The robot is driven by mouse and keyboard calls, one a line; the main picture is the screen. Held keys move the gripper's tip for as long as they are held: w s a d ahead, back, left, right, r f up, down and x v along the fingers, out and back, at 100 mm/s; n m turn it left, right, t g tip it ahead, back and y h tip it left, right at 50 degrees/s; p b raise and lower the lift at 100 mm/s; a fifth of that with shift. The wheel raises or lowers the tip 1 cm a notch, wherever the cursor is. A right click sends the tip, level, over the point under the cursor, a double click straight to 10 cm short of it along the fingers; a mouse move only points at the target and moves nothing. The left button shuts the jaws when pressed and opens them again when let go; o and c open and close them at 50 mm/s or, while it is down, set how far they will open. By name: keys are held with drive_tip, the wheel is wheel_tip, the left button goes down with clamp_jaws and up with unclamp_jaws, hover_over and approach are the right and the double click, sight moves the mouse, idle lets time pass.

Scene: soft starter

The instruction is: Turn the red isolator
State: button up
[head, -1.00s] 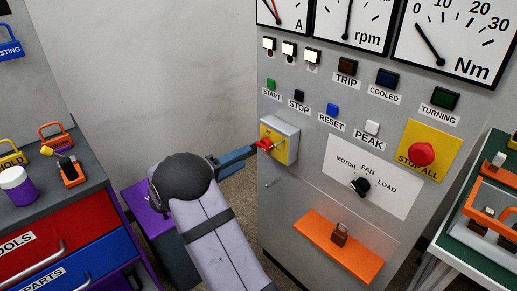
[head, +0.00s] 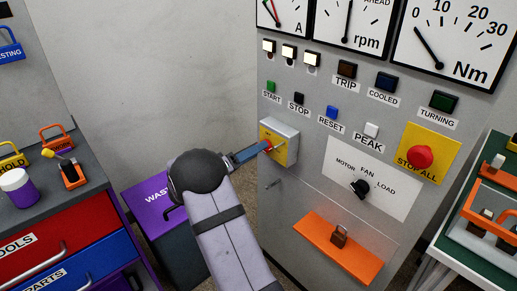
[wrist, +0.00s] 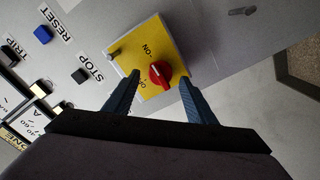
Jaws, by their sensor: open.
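The red isolator (wrist: 160,73) is a round red knob on a yellow plate (wrist: 126,50) marked ON and OFF, on the cabinet's front. In the wrist view it lies between and just beyond the tips of my gripper (wrist: 159,83), whose two blue fingers are apart. I cannot tell whether a finger touches the knob. In the head view my gripper (head: 262,149) reaches the isolator box (head: 283,129) from the left, and the fingers partly hide the knob (head: 268,148).
START (head: 271,87), STOP (head: 298,98) and RESET (head: 332,112) buttons sit above the isolator. A red STOP ALL button (head: 420,157) and a black selector (head: 360,187) lie to the right. A toolbox (head: 83,208) stands left.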

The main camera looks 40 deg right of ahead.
drive_tip(key=shift+d, duration=1.1)
drive_tip(key=c, duration=1.1)
drive_tip(key=shift+o, duration=0.3)
drive_tip(key=shift+n, duration=0.4)
drive_tip(key=n+p, duration=0.1)
drive_tip(key=n, duration=1.6)
drive_tip(key=shift+f+p, duration=0.1)
drive_tip(key=shift+p, duration=0.3)
drive_tip(key=shift+n, duration=0.3)
